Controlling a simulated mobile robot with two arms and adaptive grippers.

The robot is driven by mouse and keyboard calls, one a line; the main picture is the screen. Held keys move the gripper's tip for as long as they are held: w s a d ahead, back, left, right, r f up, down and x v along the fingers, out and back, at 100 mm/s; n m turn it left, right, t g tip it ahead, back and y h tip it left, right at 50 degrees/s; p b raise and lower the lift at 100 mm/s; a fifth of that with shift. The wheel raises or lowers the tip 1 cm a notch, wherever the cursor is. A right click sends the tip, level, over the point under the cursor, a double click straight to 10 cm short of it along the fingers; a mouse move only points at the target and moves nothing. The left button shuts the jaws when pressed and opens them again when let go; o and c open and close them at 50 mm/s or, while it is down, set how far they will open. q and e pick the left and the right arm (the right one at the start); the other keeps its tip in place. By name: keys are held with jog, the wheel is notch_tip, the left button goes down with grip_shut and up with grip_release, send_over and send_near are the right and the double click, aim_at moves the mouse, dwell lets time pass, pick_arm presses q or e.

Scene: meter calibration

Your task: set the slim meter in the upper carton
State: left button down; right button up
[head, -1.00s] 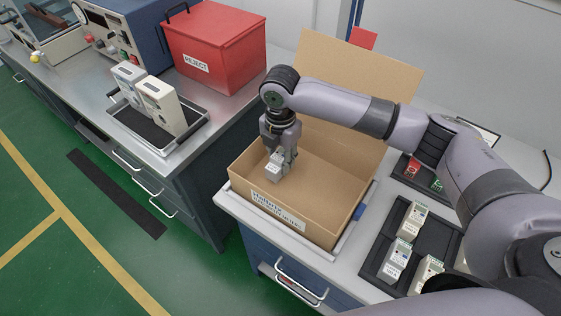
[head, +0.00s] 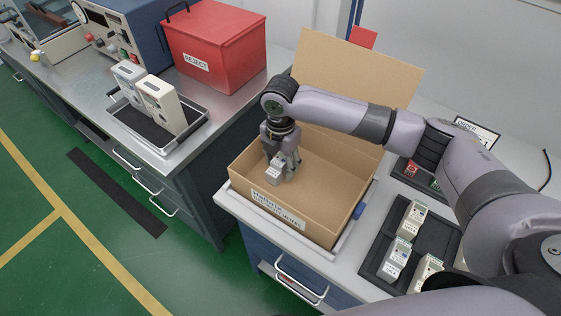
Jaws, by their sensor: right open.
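The open cardboard carton (head: 328,222) stands on the right bench with its back flap raised. A small light-grey meter (head: 273,175) is inside it, near the left front wall. My right gripper (head: 282,169) reaches down into the carton from above. It is open, with its fingers at the meter; whether they touch it is hidden. I cannot tell whether the meter rests on the carton floor. My left gripper is not in view.
A black tray (head: 381,249) with several meters lies right of the carton. On the left bench, a metal tray (head: 197,118) holds two larger white meters (head: 160,103), near a red reject box (head: 222,55). A floor gap separates the benches.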

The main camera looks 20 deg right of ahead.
aim_at(280, 159)
notch_tip(280, 159, up, 12)
jog(key=b, duration=0.1)
jog(key=shift+r, duration=0.15)
dwell(0.3)
dwell(0.4)
